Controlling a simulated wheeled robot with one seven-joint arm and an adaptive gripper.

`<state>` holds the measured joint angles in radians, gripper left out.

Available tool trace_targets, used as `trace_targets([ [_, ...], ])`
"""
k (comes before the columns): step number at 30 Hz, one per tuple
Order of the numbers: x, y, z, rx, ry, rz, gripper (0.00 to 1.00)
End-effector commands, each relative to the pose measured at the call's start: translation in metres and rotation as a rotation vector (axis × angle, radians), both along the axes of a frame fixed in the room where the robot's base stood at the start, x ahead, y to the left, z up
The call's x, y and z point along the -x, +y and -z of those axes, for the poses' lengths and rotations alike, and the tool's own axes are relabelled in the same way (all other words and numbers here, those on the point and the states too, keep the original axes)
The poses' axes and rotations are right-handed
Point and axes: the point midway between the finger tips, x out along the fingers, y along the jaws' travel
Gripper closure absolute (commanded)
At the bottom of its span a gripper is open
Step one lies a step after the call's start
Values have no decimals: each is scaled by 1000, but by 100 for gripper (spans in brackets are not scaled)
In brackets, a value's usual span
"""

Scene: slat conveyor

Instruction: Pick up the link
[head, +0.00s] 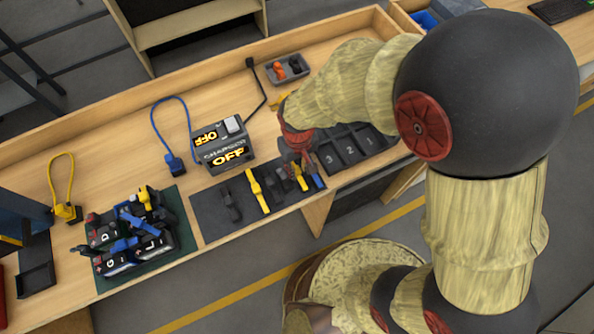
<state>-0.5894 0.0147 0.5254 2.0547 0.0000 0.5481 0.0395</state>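Several slim link-like pieces lie in a row on a dark mat (210,218) at the bench's front edge: a black one (230,204), a yellow one (257,191), a second yellow one (301,180) and a blue one (319,182). I cannot tell which one is the task's link. My gripper (296,168) reaches down from the right, over the right end of this row, close to the second yellow and blue pieces. Its fingers are small and dark, and partly cover the pieces there. I cannot tell whether they are open or touching anything.
A box marked OFF (222,152) stands behind the mat. Labelled battery-like blocks with clips (135,240) sit on a green mat at left. A numbered tray (350,150) lies right of my gripper. A small grey bin (288,68) is at the back. Blue (174,163) and yellow (66,210) cabled plugs stand left.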

Motion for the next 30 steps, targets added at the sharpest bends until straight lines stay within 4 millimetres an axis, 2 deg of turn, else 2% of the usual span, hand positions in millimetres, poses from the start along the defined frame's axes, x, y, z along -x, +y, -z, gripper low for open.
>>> trace_targets([
  [3, 0, 0, 12, 0, 0, 0, 77],
  [11, 0, 0, 14, -1, -1, 0, 77],
  [23, 0, 0, 14, -1, -1, 0, 99],
  [30, 0, 0, 14, -1, -2, 0, 100],
])
